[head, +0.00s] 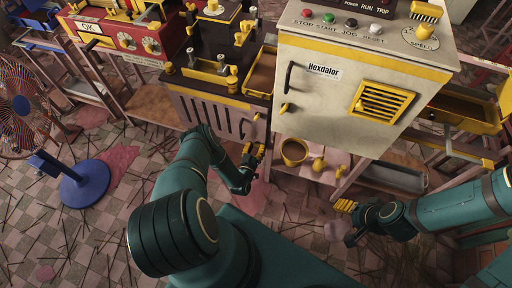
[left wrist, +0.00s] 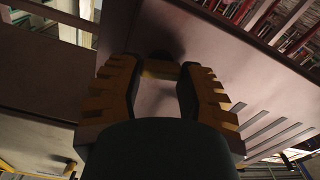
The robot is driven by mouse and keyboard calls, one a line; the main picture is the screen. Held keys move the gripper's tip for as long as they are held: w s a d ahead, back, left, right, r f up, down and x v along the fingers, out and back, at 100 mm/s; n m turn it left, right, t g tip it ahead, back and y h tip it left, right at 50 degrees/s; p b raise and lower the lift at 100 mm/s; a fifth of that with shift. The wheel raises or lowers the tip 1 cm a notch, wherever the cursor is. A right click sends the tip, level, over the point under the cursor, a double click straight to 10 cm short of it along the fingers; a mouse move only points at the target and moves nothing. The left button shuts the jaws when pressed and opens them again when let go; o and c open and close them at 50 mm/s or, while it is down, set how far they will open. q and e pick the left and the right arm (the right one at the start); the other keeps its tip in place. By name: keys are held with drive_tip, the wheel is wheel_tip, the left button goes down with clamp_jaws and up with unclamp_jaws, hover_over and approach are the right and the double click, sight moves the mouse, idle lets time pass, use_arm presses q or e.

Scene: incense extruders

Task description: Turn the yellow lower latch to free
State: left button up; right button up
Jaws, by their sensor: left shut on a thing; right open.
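My left gripper (head: 256,149) is at the lower right of the slotted front panel (head: 205,112) under the dark worktop. In the left wrist view, its yellow toothed fingers (left wrist: 165,75) close on a small yellow piece, the yellow lower latch (left wrist: 160,69), against the panel. The fingers hide most of the latch in the head view, and its turn angle cannot be told. A dark handle (head: 242,128) is on the panel just above the gripper. My right gripper (head: 344,208) is open and empty, low in front of the shelf at the right.
The cream Hexdalor cabinet (head: 325,103) stands close to the right of the panel, with its own yellow latch (head: 284,107). A yellow pot (head: 294,151) sits on a low shelf below it. A blue-based fan (head: 84,186) stands at the left. Sticks litter the tiled floor.

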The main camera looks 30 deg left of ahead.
sight(257, 130)
use_arm(q)
drive_tip(key=n, duration=1.2)
drive_tip(key=shift+a+f+n, duration=0.15)
drive_tip(key=shift+a+n, duration=0.05)
drive_tip(key=shift+n, duration=0.1)
idle(0.4)
drive_tip(key=o, duration=1.2)
wheel_tip(257, 130, up, 10)
